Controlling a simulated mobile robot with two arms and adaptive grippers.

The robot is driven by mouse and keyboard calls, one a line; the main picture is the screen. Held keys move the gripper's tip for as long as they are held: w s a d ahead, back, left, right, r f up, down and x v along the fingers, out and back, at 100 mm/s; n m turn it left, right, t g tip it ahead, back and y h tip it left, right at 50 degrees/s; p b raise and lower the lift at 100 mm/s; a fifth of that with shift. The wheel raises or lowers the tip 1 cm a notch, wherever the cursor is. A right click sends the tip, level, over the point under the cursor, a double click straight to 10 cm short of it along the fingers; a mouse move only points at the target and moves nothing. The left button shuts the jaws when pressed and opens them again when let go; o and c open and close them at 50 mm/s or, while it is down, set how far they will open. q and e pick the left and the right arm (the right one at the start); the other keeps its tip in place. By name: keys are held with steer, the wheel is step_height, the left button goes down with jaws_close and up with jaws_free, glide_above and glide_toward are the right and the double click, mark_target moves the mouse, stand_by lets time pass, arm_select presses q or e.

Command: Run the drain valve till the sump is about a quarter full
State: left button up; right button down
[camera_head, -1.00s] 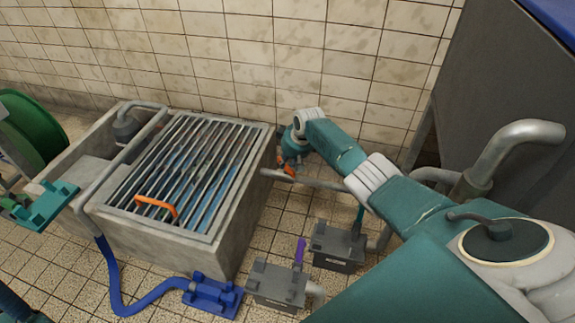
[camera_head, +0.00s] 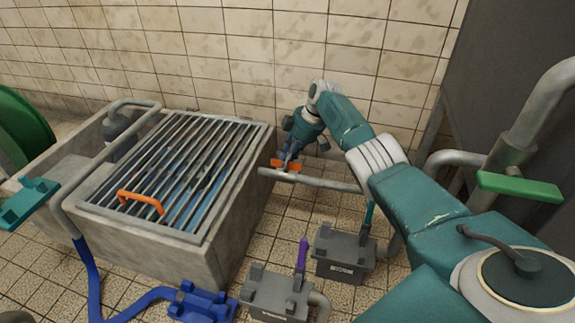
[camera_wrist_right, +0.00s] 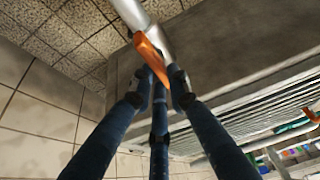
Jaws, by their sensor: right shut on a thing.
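The concrete sump (camera_head: 235,225) stands left of centre in the head view, under a barred metal grate. Blue water shows between the bars, but I cannot tell its level. The drain valve's orange handle (camera_head: 287,165) sits on the grey pipe (camera_head: 320,181) beside the sump's right wall. My right gripper (camera_head: 289,158) reaches down to it from above. In the right wrist view, the blue fingers of my right gripper (camera_wrist_right: 160,82) close around the orange handle (camera_wrist_right: 150,57), with the pipe just beyond. My left gripper is not in view.
An orange grate handle (camera_head: 141,201) stands on the grate. Grey boxes with a purple lever (camera_head: 301,252) and a teal lever (camera_head: 368,216) stand on the tiled floor. A blue hose (camera_head: 92,280) lies at front left. A green handle (camera_head: 520,187) and thick pipes are at right.

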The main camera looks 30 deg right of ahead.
stand_by(0.3)
steer(key=c, duration=1.7)
jaws_free()
steer(key=shift+o, duration=0.2)
steer(key=v, duration=1.2)
steer(key=shift+w, duration=0.1)
